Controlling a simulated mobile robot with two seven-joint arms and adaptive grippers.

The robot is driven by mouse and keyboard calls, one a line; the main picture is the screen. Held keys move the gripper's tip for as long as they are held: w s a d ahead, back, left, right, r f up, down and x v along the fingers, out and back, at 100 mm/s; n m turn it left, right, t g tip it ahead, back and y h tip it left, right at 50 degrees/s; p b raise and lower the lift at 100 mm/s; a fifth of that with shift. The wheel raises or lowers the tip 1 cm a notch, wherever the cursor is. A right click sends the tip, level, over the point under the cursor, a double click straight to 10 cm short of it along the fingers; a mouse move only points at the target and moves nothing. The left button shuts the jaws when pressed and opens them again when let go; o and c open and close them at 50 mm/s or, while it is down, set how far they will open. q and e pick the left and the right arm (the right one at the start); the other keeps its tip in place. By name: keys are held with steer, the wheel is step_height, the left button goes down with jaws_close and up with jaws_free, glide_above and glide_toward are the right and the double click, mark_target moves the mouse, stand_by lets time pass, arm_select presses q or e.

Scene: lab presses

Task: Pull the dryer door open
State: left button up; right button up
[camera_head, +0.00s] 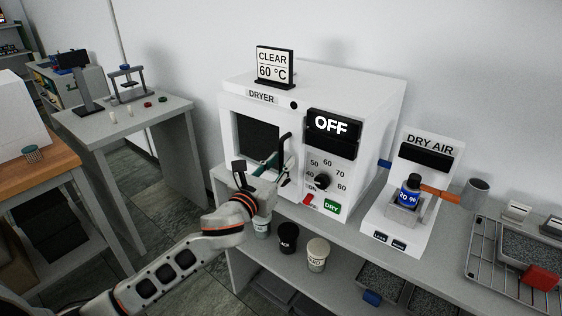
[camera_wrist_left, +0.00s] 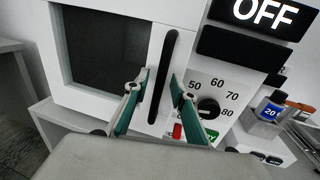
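The dryer (camera_head: 390,100) is a white box with a dark-windowed door (camera_head: 257,135) on its left front. The door looks closed. A black vertical bar handle (camera_head: 287,146) stands on the door's right side; it also shows in the left wrist view (camera_wrist_left: 166,62). My left gripper (camera_head: 270,163) is in front of the door at the handle. In the left wrist view its teal-padded fingers (camera_wrist_left: 161,76) are apart, one on each side of the handle, with visible gaps. The lower part of the handle lies between the fingers. My right gripper is not in view.
The dryer's panel reads OFF, with a dial (camera_head: 322,181) and red and green buttons right of the door. A dry air unit (camera_head: 408,220) stands to the right. Lidded jars (camera_head: 317,252) sit on the lower shelf. A grey side table (camera_head: 125,112) stands left, across a floor gap.

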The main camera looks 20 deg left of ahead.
arm_select(q)
steer(key=shift+w, duration=0.45)
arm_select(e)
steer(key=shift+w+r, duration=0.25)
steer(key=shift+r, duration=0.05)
arm_select(q)
jaws_close()
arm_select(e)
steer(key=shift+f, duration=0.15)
arm_select(q)
steer(key=shift+s, duration=0.1)
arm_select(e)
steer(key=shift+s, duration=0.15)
